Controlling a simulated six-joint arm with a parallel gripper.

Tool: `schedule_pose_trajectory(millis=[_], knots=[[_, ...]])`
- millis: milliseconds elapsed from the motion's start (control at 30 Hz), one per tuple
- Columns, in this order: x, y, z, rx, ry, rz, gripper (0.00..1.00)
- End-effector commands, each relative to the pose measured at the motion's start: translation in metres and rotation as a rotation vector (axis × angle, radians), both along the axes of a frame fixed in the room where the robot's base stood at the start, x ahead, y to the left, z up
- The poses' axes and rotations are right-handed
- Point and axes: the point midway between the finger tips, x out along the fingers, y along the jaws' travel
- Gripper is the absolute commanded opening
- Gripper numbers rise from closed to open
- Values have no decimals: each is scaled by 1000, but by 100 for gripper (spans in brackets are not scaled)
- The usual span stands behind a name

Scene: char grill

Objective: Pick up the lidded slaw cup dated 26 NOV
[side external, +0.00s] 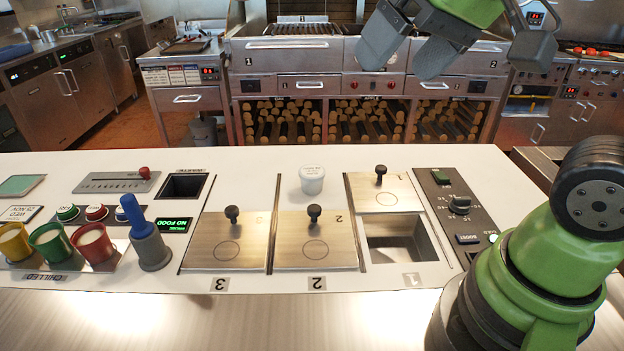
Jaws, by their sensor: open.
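A small white lidded cup (312,179) stands upright on the white counter, behind the metal cover of the well marked 2. Its lid carries small print that I cannot read from here, so I cannot tell its date. My gripper (405,55) is at the top of the side external view, up and to the right of the cup and well above the counter. Its grey fingers are open with nothing between them.
Knobbed metal covers lie over wells 3 (226,242) and 2 (316,245); cover 1 (385,195) is slid back from an open well (400,242). A blue-handled tool (148,238) and coloured cups (92,243) stand left. A control panel (455,210) lies right.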

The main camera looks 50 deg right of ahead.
Motion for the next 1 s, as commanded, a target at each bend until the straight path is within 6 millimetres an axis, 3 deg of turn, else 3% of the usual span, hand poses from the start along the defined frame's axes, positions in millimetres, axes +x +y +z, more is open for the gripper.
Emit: schedule_pose_trajectory(millis=[33,267,500,733,1000], knots=[[21,-5,-3,-20,31,11,90],[104,-30,-34,-105,136,85,90],[175,-63,-109,-171,251,174,90],[208,-89,-189,-210,336,251,90],[215,-98,-231,-223,367,284,90]])
